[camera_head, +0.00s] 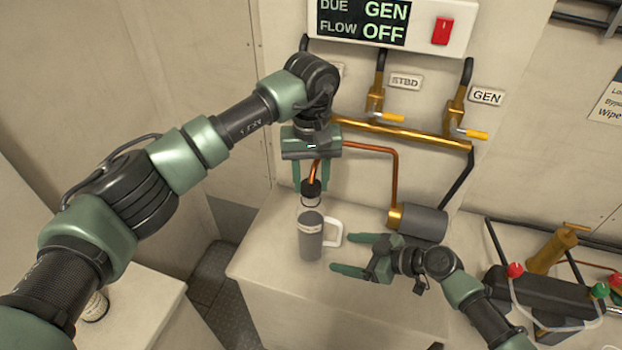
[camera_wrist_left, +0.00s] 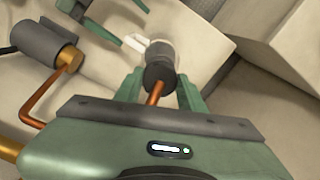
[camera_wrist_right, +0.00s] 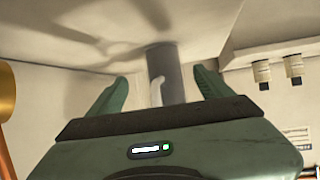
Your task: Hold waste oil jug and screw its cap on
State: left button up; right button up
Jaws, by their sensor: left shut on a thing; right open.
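The waste oil jug (camera_head: 311,240) is a grey cylinder with a white handle (camera_head: 332,233), upright near the front left of the white bench top. A black cap (camera_head: 311,187) is over its pale neck; I cannot tell whether it touches. My left gripper (camera_head: 311,186) reaches down from above and is shut on the cap, which shows between its fingers in the left wrist view (camera_wrist_left: 159,75). My right gripper (camera_head: 342,253) is open, low beside the handle, with its fingers pointing at the jug. The right wrist view shows the jug (camera_wrist_right: 166,62) ahead between the fingers, apart from them.
A copper pipe (camera_head: 395,175) runs down the wall, and copper also shows just above the cap. A black pump unit (camera_head: 545,295) is at right. The front bench surface is clear.

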aim_at(323, 249)
jog(key=x, duration=0.8)
jog(key=shift+w+a+f, duration=0.1)
jog(key=shift+a, duration=0.05)
jog(key=c, duration=1.1)
jog(key=shift+o, duration=0.2)
